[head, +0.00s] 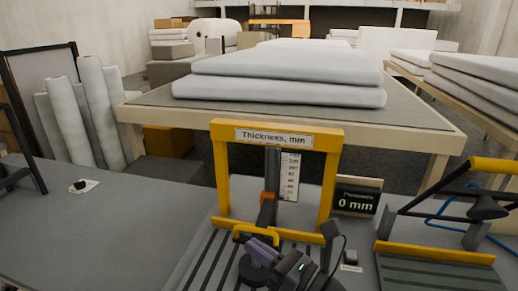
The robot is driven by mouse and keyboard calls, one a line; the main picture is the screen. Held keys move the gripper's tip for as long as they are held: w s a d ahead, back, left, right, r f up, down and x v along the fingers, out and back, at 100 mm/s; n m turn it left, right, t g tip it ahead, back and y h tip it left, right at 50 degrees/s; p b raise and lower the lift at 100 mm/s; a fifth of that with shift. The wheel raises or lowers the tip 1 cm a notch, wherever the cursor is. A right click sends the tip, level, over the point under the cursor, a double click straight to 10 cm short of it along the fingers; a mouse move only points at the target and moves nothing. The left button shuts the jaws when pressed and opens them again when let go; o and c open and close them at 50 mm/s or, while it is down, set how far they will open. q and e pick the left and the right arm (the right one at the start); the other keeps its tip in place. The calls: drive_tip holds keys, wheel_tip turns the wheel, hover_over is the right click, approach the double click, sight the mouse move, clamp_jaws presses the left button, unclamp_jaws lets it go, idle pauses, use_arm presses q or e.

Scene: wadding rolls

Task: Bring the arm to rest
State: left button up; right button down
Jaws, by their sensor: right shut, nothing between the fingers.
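My right gripper (262,250) is low in the middle of the head view, with its purple-grey fingers shut and nothing between them. It appears in front of the yellow thickness gauge (220,165), close to the gauge's small yellow handle (243,229). I cannot tell whether the fingers touch the handle; they do not grip it. My left gripper is out of view.
A display (357,201) reading 0 mm stands right of the gauge. A yellow-edged stand with a black lever (440,250) is at the right. White wadding slabs (285,85) lie on the table behind. Several white rolls (68,120) lean at left. The grey bench (110,230) has free room at left.

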drive_tip(key=d+f+m+t+h, duration=0.25)
drive_tip(key=d+m+h, duration=0.35)
drive_tip(key=m, duration=0.7)
drive_tip(key=d+f+m+t+h, duration=0.25)
drive_tip(key=d+m+h, duration=0.25)
drive_tip(key=m+h, duration=0.5)
drive_tip(key=s+d+f+m+g+h, duration=0.1)
drive_tip(key=s+d+f+m+g, duration=0.1)
drive_tip(key=s+f+m+g, duration=0.3)
drive_tip(key=s+d+f+m, duration=0.2)
drive_tip(key=m, duration=0.4)
drive_tip(key=s+f+m+g+y, duration=0.1)
drive_tip(key=s+f+m+g, duration=0.25)
drive_tip(key=s, duration=0.35)
drive_tip(key=s+f+m+g, duration=0.2)
drive_tip(key=s+m+g, duration=0.25)
drive_tip(key=s, duration=0.25)
drive_tip(key=s+f+g, duration=0.1)
drive_tip(key=s+f, duration=0.1)
drive_tip(key=f, duration=0.8)
drive_tip(key=s+f+g, duration=0.1)
drive_tip(key=s+f, duration=0.1)
drive_tip(key=f, duration=0.7)
drive_tip(key=s+d+f+n+g, duration=0.1)
drive_tip(key=s+d+f, duration=0.2)
drive_tip(key=s+f, duration=0.7)
drive_tip(key=s, duration=0.2)
drive_tip(key=shift+s, duration=0.35)
